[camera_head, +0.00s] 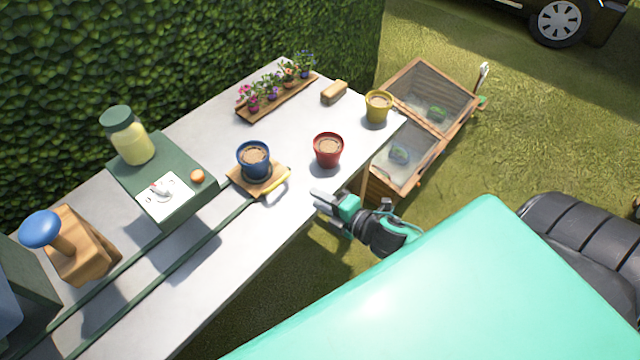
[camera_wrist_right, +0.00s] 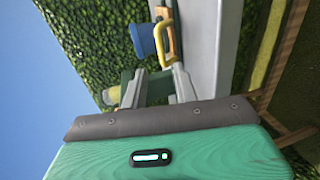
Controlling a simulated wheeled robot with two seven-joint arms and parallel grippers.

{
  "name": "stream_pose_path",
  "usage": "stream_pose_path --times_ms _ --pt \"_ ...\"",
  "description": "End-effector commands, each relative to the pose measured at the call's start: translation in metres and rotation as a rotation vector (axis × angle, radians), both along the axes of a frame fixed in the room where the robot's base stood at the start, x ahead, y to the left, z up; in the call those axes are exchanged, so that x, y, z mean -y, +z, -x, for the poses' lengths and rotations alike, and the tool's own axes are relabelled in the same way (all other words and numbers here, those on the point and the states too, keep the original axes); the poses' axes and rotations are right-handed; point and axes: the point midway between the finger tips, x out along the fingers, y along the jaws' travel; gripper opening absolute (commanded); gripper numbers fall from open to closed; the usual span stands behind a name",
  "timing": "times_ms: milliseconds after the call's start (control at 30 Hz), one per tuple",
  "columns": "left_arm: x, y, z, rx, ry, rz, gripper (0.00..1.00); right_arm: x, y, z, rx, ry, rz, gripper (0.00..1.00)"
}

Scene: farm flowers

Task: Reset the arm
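My right gripper (camera_head: 322,202) is at the front edge of the table, below the red pot (camera_head: 328,150), and touches no pot that I can see. In the right wrist view its two grey fingers (camera_wrist_right: 160,82) stand apart with nothing held between them. A blue pot (camera_head: 254,160) filled with soil stands on a wooden board (camera_head: 238,182), with a yellow curved item (camera_head: 278,183) beside it. The blue pot also shows beyond the fingers in the right wrist view (camera_wrist_right: 141,40). My left gripper is not in view.
The grey table (camera_head: 200,112) holds a flower tray (camera_head: 280,98), a brush-like block (camera_head: 334,92), a yellow pot (camera_head: 378,107), a green box (camera_head: 130,180), a jar (camera_head: 132,142) and a wooden stand (camera_head: 80,250). Wooden mesh-covered crates (camera_head: 430,85) stand on the grass beyond the right end.

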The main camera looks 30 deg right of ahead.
Motion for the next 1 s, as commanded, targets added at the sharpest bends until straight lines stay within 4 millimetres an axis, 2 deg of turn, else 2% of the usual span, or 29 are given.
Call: stream_pose_path --times_ms 333,533,733,1000 --pt "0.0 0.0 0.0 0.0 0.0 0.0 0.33 0.0 0.0 0.001 -0.02 -0.034 -0.029 0.3" --pt "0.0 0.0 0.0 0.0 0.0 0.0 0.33 0.007 -0.002 0.013 -0.187 -0.28 -0.239 0.3" --pt "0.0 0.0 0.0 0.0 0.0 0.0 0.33 0.01 -0.013 0.053 -0.46 -0.616 -0.534 0.3" --pt "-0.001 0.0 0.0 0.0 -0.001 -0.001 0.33 -0.007 -0.022 0.12 -0.79 -0.96 -0.812 0.3"
